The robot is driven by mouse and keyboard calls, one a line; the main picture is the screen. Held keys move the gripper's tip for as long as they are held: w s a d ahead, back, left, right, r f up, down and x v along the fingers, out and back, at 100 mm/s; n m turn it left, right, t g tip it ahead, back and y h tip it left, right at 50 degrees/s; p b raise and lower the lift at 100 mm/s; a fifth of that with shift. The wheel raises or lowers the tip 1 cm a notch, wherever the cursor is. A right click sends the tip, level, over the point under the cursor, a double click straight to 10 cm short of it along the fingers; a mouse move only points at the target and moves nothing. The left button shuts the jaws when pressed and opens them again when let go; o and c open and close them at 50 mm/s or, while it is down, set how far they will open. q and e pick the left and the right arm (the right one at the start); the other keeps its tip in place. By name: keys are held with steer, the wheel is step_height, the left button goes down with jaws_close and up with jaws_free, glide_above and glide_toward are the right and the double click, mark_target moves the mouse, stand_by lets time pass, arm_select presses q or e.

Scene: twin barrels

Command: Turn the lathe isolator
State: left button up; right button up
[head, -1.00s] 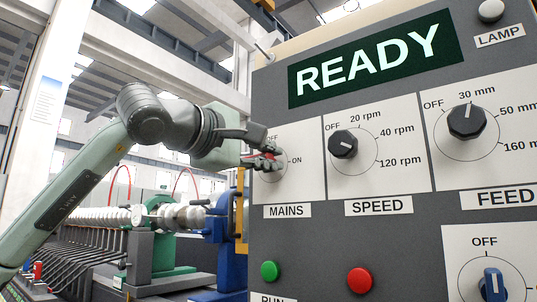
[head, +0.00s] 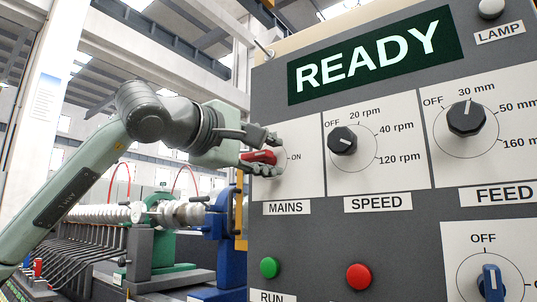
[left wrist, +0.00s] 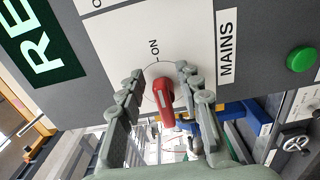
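The isolator is a red handle (head: 259,156) on the white MAINS plate (head: 304,185) of the grey panel. It lies roughly level, in line with the ON mark; its OFF mark is hidden behind my gripper. My left gripper (head: 270,154) is at the handle, one finger above it and one below. In the left wrist view the red handle (left wrist: 164,92) stands between the two spread fingers (left wrist: 160,82), with a gap on each side. The left gripper is open and holds nothing. My right gripper is in neither view.
The panel also carries a READY display (head: 377,60), a SPEED knob (head: 343,141), a FEED knob (head: 467,118), a green button (head: 270,267), a red button (head: 359,276) and a blue-handled switch (head: 491,283). A lathe with a blue stand (head: 229,250) is left of the panel.

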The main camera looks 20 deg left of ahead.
arm_select(q)
steer(key=v, duration=1.2)
stand_by(0.4)
